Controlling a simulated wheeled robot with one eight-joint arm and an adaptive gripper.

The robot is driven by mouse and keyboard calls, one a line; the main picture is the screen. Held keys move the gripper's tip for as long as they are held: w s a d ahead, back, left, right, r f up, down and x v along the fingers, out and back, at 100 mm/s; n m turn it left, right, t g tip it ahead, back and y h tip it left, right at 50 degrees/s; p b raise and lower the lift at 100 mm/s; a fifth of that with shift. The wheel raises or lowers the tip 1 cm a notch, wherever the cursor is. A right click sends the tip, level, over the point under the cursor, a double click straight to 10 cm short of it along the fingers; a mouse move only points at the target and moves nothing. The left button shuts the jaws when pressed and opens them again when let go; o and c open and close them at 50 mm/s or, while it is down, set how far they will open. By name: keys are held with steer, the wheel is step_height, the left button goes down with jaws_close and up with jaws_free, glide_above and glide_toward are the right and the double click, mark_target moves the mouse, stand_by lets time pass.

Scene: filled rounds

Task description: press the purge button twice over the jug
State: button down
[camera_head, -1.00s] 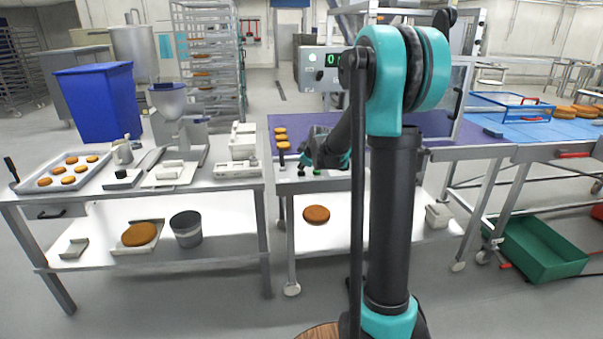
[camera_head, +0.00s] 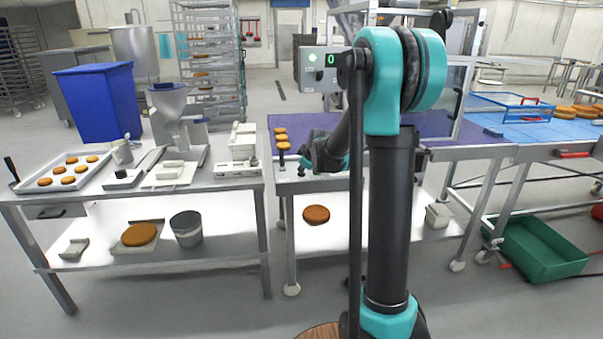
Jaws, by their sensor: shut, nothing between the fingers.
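My arm reaches over the middle table, and my gripper (camera_head: 305,165) is low over its front part, small and partly hidden by my own wrist. It is shut and holds nothing. A grey control box (camera_head: 320,68) behind my arm has a lit green light and a green display reading 0. I cannot make out which control is the purge button; the area under my gripper is hidden. A small metal vessel that may be the jug (camera_head: 123,153) stands on the left table, well apart from my gripper. I see no jug clearly under my gripper.
The left table holds a hopper machine (camera_head: 170,105), a tray of rounds (camera_head: 45,186) and tools. A bucket (camera_head: 186,229) stands on its lower shelf. A green crate (camera_head: 540,248) is at right.

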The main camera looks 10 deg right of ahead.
mark_target(302, 174)
stand_by(0.4)
steer(key=shift+r, duration=0.95)
steer(key=shift+r, duration=0.1)
steer(key=shift+r, duration=2.4)
steer(key=s+d+f+m+g, duration=0.1)
steer(key=s+f+m, duration=0.2)
steer(key=s, duration=1)
steer(key=s+d+f+m+g+h, duration=0.1)
steer(key=s+f+m, duration=0.3)
steer(key=s+f, duration=0.5)
steer(key=s+d+f+m+g+h, duration=0.1)
steer(key=s+f+m, duration=0.3)
steer(key=s, duration=1.5)
steer(key=shift+d+f+g, duration=0.5)
steer(key=shift+f+g, duration=0.4)
steer(key=shift+w, duration=0.1)
